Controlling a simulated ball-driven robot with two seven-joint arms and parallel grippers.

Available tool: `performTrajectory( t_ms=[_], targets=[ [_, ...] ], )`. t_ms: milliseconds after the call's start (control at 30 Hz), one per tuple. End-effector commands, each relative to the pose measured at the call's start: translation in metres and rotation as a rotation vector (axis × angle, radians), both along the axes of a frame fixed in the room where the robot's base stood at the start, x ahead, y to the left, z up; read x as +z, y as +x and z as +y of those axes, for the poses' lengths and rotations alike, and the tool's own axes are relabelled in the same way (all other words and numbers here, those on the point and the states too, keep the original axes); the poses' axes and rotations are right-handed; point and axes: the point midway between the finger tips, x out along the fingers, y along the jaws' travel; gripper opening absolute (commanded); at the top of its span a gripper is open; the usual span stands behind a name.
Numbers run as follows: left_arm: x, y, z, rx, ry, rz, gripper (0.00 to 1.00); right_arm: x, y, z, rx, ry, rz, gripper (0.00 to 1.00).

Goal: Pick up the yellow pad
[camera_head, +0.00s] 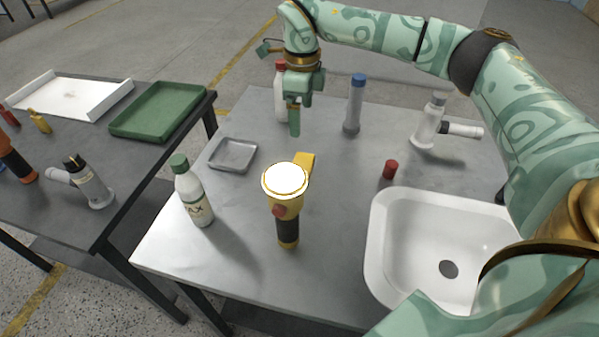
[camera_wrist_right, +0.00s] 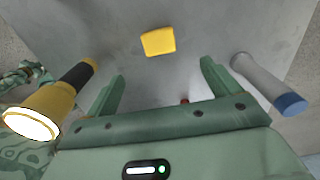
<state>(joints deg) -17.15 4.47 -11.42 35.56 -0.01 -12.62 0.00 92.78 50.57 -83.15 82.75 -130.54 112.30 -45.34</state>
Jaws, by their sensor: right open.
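The yellow pad (camera_head: 306,160) lies on the grey table, partly hidden behind a yellow flashlight in the head view. In the right wrist view the whole pad (camera_wrist_right: 158,41) shows as a small yellow block beyond my fingers, centred between them. My right gripper (camera_head: 294,131) is above the table, to the upper left of the pad in the head view. Its fingers (camera_wrist_right: 162,72) are apart with nothing between them, and the pad is clear of them. My left gripper is not seen.
The yellow flashlight (camera_head: 287,210) stands close to the pad. A green-capped bottle (camera_head: 194,195), grey tray (camera_head: 232,155), blue-ended flashlight (camera_head: 354,105), red-capped bottle (camera_head: 280,95), red cap (camera_head: 390,169) and white basin (camera_head: 400,240) surround it. Bare tabletop lies right of the pad.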

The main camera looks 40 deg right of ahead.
Motion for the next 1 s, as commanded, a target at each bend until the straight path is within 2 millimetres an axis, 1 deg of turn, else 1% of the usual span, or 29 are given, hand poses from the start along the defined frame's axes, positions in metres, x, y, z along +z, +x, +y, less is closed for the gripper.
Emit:
performTrajectory(
  t_ms=[33,100,200,300,400,567,833,900,1000],
  targets=[
    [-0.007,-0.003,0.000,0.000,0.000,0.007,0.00,-0.019,0.000,0.000,-0.001,0.000,0.006,0.89],
    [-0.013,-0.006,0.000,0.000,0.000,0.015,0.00,-0.038,-0.001,0.000,0.000,-0.001,0.009,0.89],
    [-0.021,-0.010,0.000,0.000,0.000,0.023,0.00,-0.061,-0.001,0.000,0.000,-0.001,0.007,0.89],
    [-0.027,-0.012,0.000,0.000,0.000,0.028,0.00,-0.079,-0.001,0.000,0.000,-0.001,0.006,0.89],
    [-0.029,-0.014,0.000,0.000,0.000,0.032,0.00,-0.088,-0.001,0.000,-0.001,0.000,0.004,0.89],
    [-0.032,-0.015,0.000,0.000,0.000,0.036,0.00,-0.096,-0.001,0.000,-0.001,-0.001,0.002,0.89],
    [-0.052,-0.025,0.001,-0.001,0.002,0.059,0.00,-0.140,-0.006,0.000,-0.001,0.000,0.006,0.89],
    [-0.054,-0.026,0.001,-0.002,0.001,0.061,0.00,-0.144,-0.006,0.000,0.000,0.000,0.004,0.89],
    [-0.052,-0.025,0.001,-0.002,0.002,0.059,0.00,-0.141,-0.006,0.000,-0.001,-0.001,0.000,0.89]
  ],
)
